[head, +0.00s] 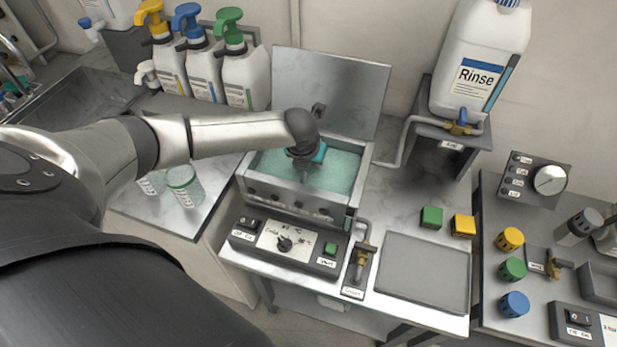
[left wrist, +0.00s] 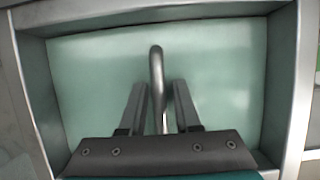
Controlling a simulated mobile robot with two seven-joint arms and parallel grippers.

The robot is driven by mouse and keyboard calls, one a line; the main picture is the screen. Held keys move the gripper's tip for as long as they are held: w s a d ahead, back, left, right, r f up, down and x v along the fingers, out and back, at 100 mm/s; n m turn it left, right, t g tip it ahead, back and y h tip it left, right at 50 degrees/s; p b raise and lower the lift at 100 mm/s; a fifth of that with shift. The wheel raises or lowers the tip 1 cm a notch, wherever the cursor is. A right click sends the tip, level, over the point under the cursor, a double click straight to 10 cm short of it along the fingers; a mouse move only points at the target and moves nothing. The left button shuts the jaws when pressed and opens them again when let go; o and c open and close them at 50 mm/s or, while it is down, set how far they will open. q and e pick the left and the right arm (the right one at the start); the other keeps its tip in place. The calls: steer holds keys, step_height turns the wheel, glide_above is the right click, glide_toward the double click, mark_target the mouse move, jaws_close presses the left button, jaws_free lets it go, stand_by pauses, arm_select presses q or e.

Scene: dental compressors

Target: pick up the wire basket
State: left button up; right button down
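A grey metal bath (head: 252,190) filled with cloudy green liquid (head: 343,168) stands on the bench with its lid raised. My left gripper (head: 303,180) points down into the bath, near its middle. In the left wrist view, a bent metal rod, seemingly the wire basket's handle (left wrist: 157,62), rises between the two fingers of my left gripper (left wrist: 160,95). The fingers stand apart on either side of the rod, with a visible gap at the right finger. The rest of the basket is not visible, and the liquid looks opaque. My right gripper is not in view.
The raised lid (head: 335,90) stands behind the bath. A control panel (head: 290,245) and a valve (head: 362,262) are in front. A grey tray (head: 425,272) lies to the right, near green (head: 431,217) and yellow (head: 463,226) blocks. Pump bottles (head: 243,75) stand behind left.

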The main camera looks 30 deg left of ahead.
arm_select(q)
jaws_close()
steer(key=shift+r, duration=0.1)
stand_by(1.3)
